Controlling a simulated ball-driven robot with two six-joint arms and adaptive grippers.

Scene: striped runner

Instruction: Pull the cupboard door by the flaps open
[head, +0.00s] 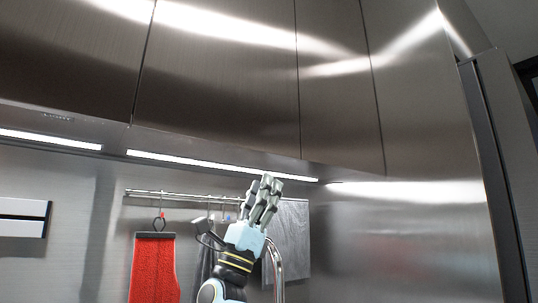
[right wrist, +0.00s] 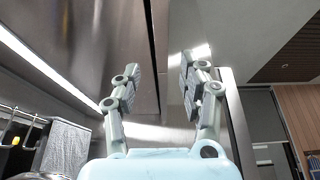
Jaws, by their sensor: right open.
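The brushed-steel cupboard doors (head: 218,75) hang overhead in a row, shut, with thin dark gaps between them. A narrower door (head: 335,85) is at the right. They also loom above my fingers in the right wrist view (right wrist: 85,45). I make out no clear flaps or handles on them. My right gripper (head: 268,190) is open and empty, pointing up just below the doors' lower edge in the head view. In the right wrist view its two jointed grey fingers (right wrist: 160,68) stand apart, with a dark door gap between them. My left gripper is out of view.
A light strip (head: 215,163) runs under the cupboard. Below it a rail (head: 145,192) carries a red cloth (head: 154,265) and a grey board (head: 290,235). A curved metal tap (head: 278,270) is close behind my right wrist. A steel side panel (head: 430,150) is at the right.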

